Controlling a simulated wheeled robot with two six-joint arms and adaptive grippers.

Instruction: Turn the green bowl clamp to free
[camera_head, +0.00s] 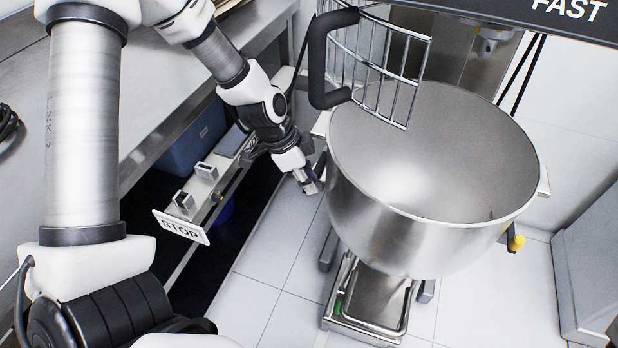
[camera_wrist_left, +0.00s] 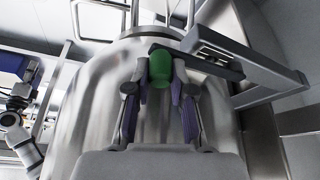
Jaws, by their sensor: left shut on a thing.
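The steel mixer bowl (camera_head: 430,165) stands in the middle of the head view, and its wall (camera_wrist_left: 90,100) fills much of the left wrist view. In the left wrist view the green bowl clamp (camera_wrist_left: 160,68) shows as a rounded green knob at the bowl's side. My left gripper (camera_head: 312,183) is low beside the bowl's left wall in the head view. Its two fingers are closed on either side of the green knob. In the head view the green clamp is hidden by the gripper and bowl. My right gripper is not in view.
A wire guard with a black handle (camera_head: 318,60) stands above the bowl's rim. A yellow knob (camera_head: 516,242) sits at the bowl's right. A STOP sign (camera_head: 181,227) and a steel bench (camera_head: 160,105) lie to the left. Tiled floor is clear at front left.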

